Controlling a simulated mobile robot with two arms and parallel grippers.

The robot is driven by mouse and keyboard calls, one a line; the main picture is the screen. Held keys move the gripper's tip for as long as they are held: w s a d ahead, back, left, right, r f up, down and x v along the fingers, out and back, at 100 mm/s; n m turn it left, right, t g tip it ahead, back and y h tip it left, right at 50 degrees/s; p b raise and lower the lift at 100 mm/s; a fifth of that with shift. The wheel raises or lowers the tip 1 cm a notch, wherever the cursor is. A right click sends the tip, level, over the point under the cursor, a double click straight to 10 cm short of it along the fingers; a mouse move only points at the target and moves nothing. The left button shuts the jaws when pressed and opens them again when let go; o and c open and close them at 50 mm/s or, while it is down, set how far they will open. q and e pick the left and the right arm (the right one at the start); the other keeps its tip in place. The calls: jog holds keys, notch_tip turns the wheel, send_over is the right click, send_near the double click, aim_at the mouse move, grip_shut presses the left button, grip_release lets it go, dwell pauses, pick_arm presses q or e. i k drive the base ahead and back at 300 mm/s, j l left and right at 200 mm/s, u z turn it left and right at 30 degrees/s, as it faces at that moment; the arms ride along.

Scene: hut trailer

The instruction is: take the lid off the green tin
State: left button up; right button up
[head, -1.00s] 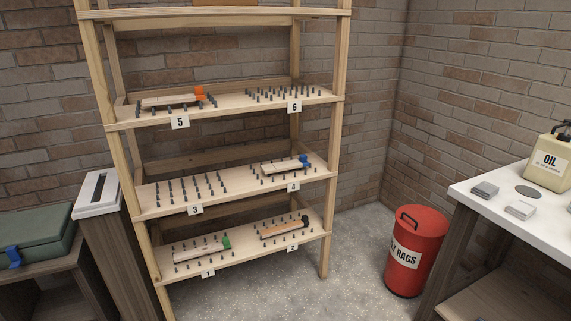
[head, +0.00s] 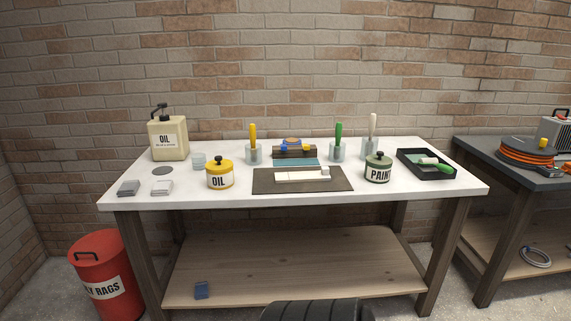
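The green tin (head: 378,173) stands upright on the right half of the white-topped workbench (head: 220,201). Neither of my grippers shows in the head view.
A yellow OIL tin (head: 219,175) stands left of a dark mat (head: 262,185) holding a pale block. A roller tray (head: 404,168) lies right of the green tin. Brush jars (head: 337,153) stand behind. A red rag bin (head: 104,278) stands at the bench's left.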

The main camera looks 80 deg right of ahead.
aim_at(378, 159)
jog(key=z, duration=3.15)
jog(key=i+j+u, duration=0.1)
jog(key=i, duration=0.4)
jog(key=i+j+u, duration=0.1)
jog(key=i, duration=0.4)
jog(key=i+l+u, duration=0.1)
jog(key=l, duration=0.2)
jog(key=i+l, duration=0.2)
jog(key=i+l+u, duration=0.15)
jog(key=l, duration=0.3)
jog(key=i+l, duration=0.15)
jog(key=l, duration=0.15)
jog(key=u, duration=0.05)
